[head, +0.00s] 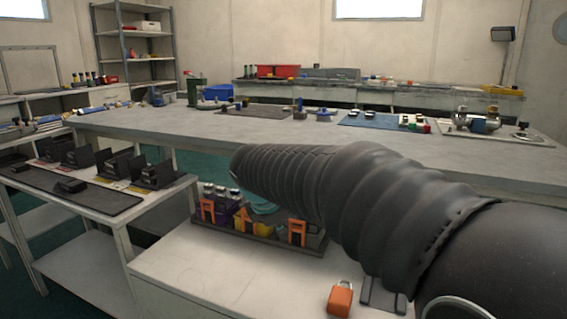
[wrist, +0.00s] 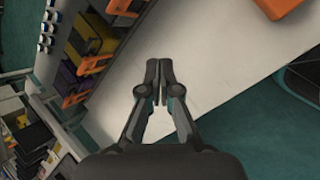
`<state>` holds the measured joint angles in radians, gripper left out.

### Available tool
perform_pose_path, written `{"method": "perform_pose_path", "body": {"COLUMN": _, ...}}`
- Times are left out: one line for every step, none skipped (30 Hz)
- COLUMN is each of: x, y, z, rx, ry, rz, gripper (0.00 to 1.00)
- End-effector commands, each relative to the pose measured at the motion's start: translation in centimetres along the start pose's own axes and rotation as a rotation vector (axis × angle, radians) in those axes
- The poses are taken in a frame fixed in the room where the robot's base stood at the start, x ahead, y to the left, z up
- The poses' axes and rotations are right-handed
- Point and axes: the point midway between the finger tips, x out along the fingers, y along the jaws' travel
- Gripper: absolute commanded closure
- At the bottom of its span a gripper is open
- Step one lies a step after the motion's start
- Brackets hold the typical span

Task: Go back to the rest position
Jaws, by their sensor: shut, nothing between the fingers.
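My gripper (wrist: 160,68) shows in the wrist view with its two fingertips together, shut and empty. It hangs above the white cabinet top (wrist: 200,60), apart from the things on it. In the head view my dark ribbed arm reaches in from the right, and my gripper is hidden. An orange padlock (head: 340,299) stands on the white top near the front edge. An orange thing at the top right of the wrist view (wrist: 277,5) may be the same padlock. A dark tray (head: 255,239) on the white top holds purple and yellow blocks with orange clips, partly behind my arm.
A long grey bench (head: 270,128) crosses behind, with a blue mat (head: 365,120), tools and fittings on it. A side table (head: 95,203) at the left carries a dark mat and black holders. Shelves (head: 135,50) stand at the back wall. The white top's front left is clear.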

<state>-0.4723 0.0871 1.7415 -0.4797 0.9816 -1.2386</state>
Motion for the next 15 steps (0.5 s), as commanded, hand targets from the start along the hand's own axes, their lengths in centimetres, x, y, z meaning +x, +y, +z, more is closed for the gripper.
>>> {"method": "perform_pose_path", "body": {"x": 0.0, "y": -1.4, "z": -0.1, "rx": 0.111, "ry": 0.019, "rz": -0.017, "gripper": 1.0}}
{"method": "perform_pose_path", "body": {"x": 0.1, "y": -2.4, "z": -0.2, "rx": 0.185, "ry": 0.029, "rz": -0.029, "gripper": 1.0}}
{"method": "perform_pose_path", "body": {"x": 0.1, "y": -3.6, "z": -0.2, "rx": 0.286, "ry": 0.043, "rz": -0.046, "gripper": 1.0}}
{"method": "perform_pose_path", "body": {"x": 0.1, "y": -4.5, "z": -0.2, "rx": 0.361, "ry": 0.052, "rz": -0.059, "gripper": 1.0}}
{"method": "perform_pose_path", "body": {"x": 0.0, "y": -5.5, "z": 0.0, "rx": 0.441, "ry": 0.06, "rz": -0.073, "gripper": 1.0}}
{"method": "perform_pose_path", "body": {"x": -0.1, "y": -6.9, "z": 0.2, "rx": 0.548, "ry": 0.07, "rz": -0.092, "gripper": 1.0}}
{"method": "perform_pose_path", "body": {"x": -0.2, "y": -8.0, "z": 0.3, "rx": 0.628, "ry": 0.076, "rz": -0.107, "gripper": 1.0}}
{"method": "perform_pose_path", "body": {"x": -0.4, "y": -9.2, "z": 0.5, "rx": 0.711, "ry": 0.082, "rz": -0.122, "gripper": 1.0}}
{"method": "perform_pose_path", "body": {"x": -0.6, "y": -10.7, "z": 0.8, "rx": 0.824, "ry": 0.089, "rz": -0.141, "gripper": 1.0}}
{"method": "perform_pose_path", "body": {"x": -0.8, "y": -12.0, "z": 1.0, "rx": 0.91, "ry": 0.093, "rz": -0.156, "gripper": 1.0}}
{"method": "perform_pose_path", "body": {"x": -1.0, "y": -13.3, "z": 1.3, "rx": 0.998, "ry": 0.097, "rz": -0.172, "gripper": 1.0}}
{"method": "perform_pose_path", "body": {"x": -1.2, "y": -15.0, "z": 1.6, "rx": 1.113, "ry": 0.101, "rz": -0.192, "gripper": 1.0}}
{"method": "perform_pose_path", "body": {"x": -1.4, "y": -16.3, "z": 1.8, "rx": 1.194, "ry": 0.104, "rz": -0.207, "gripper": 1.0}}
{"method": "perform_pose_path", "body": {"x": -1.6, "y": -17.5, "z": 2.0, "rx": 1.267, "ry": 0.105, "rz": -0.219, "gripper": 1.0}}
{"method": "perform_pose_path", "body": {"x": -1.9, "y": -19.1, "z": 2.2, "rx": 1.362, "ry": 0.108, "rz": -0.235, "gripper": 1.0}}
